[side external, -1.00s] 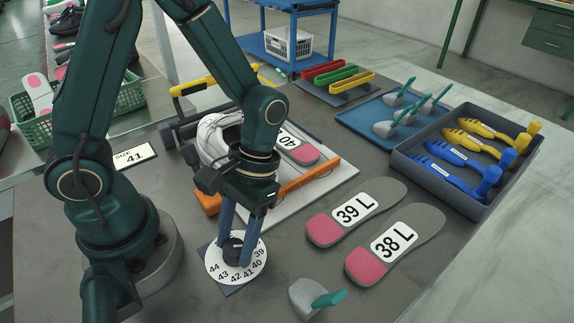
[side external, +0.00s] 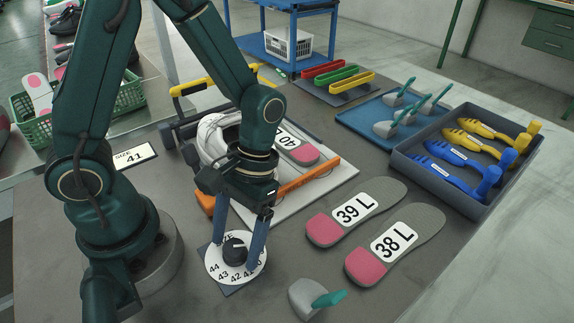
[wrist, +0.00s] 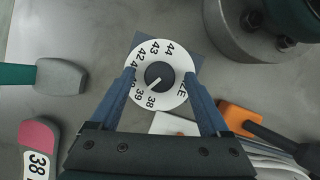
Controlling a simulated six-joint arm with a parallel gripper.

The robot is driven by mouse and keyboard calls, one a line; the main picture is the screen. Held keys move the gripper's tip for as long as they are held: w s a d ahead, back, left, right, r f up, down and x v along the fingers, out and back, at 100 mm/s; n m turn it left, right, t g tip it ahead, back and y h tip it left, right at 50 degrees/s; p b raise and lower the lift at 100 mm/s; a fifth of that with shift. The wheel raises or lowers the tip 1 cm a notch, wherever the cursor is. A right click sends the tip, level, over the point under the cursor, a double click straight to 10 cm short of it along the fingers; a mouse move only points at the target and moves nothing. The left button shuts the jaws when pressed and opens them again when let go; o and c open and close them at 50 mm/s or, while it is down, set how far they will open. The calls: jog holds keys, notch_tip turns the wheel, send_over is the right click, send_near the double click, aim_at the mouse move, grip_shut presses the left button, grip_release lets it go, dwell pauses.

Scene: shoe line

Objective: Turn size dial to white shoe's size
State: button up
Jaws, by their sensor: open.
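The size dial (side external: 222,262) is a white disc with numbers on a dark square plate, with a black knob (side external: 236,247) at its centre. In the wrist view, the white mark on the knob (wrist: 158,75) appears to point near 39. My gripper (side external: 234,256) is open, its blue fingers on either side of the knob and apart from it; it also shows in the wrist view (wrist: 159,74). The white shoe (side external: 213,138) is behind my gripper, partly hidden by the arm. A card (side external: 134,156) left of the shoe reads SIZE 41.
Insoles marked 39 L (side external: 377,196) and 38 L (side external: 425,222) lie to the right. A grey tool with a teal handle (side external: 306,297) lies near the front. An orange-handled bar (side external: 310,178) and an insole marked 40 (side external: 303,153) are beside the shoe. A grey tray (side external: 480,205) holds shoe trees.

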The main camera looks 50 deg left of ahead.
jog(key=shift+v, duration=2.6)
jog(key=shift+w+r, duration=0.2)
jog(key=shift+r, duration=0.05)
jog(key=a+r+m+t+y, duration=0.1)
jog(key=a+r+m+t, duration=0.2)
jog(key=r+t, duration=0.6)
jog(key=shift+s+a+r+t, duration=0.25)
jog(key=shift+a+t, duration=0.15)
jog(key=shift+a, duration=0.35)
jog(key=shift+c, duration=0.3)
